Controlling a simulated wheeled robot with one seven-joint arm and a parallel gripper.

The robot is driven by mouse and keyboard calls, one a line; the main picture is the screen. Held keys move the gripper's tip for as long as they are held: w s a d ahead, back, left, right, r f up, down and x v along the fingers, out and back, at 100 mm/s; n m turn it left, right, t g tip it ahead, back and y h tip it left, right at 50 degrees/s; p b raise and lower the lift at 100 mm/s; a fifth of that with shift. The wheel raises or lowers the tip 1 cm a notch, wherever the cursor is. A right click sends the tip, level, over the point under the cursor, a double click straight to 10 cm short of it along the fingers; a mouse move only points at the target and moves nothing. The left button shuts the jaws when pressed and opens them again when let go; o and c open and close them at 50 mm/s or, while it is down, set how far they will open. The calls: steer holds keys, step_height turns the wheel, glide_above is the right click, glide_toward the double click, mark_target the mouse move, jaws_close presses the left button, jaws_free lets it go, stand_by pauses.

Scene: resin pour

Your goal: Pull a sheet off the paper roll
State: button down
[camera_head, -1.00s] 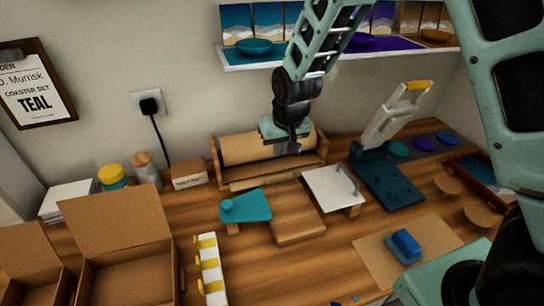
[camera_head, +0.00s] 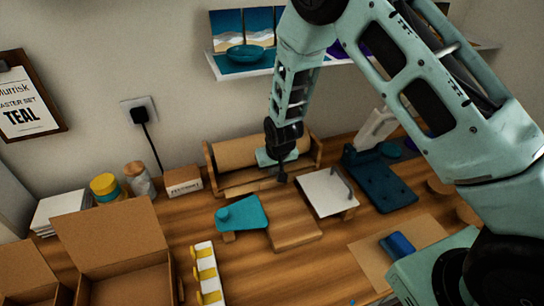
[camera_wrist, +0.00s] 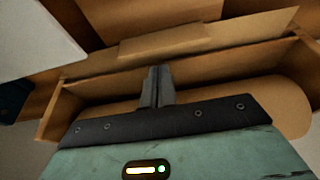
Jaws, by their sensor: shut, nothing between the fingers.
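The brown paper roll (camera_head: 235,153) lies in a wooden holder (camera_head: 211,172) against the back wall. It also shows in the wrist view (camera_wrist: 290,105), behind my gripper. My gripper (camera_head: 281,178) is in front of the roll, over the front of the holder. In the wrist view my gripper (camera_wrist: 156,75) has its fingers together with nothing between them. A brown strip (camera_wrist: 205,38) runs along the holder's front; I cannot tell whether it is paper or wood. My gripper hides part of the roll.
A white board with a handle (camera_head: 325,190) stands right of the holder's front, and a teal piece (camera_head: 243,214) stands left. A wooden block (camera_head: 295,230) lies between them. A dark blue press (camera_head: 380,180) is at right. Open cardboard boxes (camera_head: 110,240) fill the left.

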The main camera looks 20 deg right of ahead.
steer(key=shift+s, duration=1)
steer(key=shift+s, duration=0.1)
